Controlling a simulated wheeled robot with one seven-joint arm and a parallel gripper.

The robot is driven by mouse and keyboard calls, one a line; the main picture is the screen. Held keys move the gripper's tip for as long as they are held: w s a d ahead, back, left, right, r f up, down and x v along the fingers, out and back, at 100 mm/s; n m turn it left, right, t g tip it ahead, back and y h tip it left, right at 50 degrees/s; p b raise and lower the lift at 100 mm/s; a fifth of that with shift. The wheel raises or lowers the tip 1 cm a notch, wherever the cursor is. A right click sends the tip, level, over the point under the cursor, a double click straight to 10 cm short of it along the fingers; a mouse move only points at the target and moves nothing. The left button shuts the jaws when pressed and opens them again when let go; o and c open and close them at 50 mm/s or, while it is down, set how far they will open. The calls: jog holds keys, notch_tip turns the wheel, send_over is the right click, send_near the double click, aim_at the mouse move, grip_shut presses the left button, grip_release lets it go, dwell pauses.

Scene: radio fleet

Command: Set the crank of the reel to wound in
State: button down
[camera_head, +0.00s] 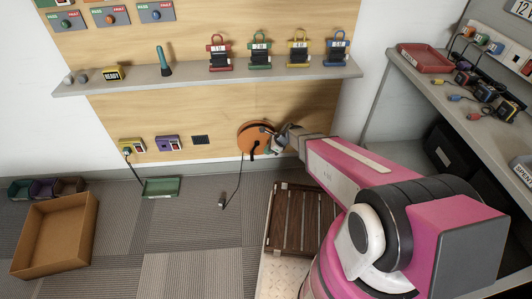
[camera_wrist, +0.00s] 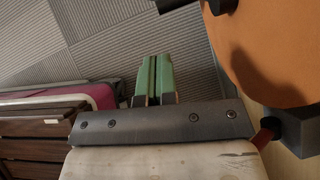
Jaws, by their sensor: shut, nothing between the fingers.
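The orange reel (camera_head: 247,130) is mounted low on the wooden wall panel, with a black part, likely its crank, across its face and a dark cord hanging down. My gripper (camera_head: 274,137) is at the reel's right side in the head view and hides part of it. In the wrist view the green fingertips (camera_wrist: 152,78) are together with nothing between them. The reel's orange disc (camera_wrist: 285,50) fills the upper right there, apart from the fingertips. A dark part (camera_wrist: 221,5) at the top edge may be the crank. The crank's exact setting cannot be told.
A grey shelf (camera_head: 200,80) with several handled devices runs above the reel. A slatted wooden pallet (camera_head: 297,222) lies below my arm. The cord's plug (camera_head: 221,203) hangs near the carpet. An open cardboard box (camera_head: 55,235) and a green tray (camera_head: 162,187) stand left. A workbench (camera_head: 425,90) is at right.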

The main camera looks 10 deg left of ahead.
jog(key=x, duration=0.8)
jog(key=shift+a+f, duration=0.25)
jog(key=shift+f, duration=0.05)
jog(key=shift+s+a+y, duration=0.1)
jog(key=shift+a+y, duration=0.25)
jog(key=shift+y, duration=0.55)
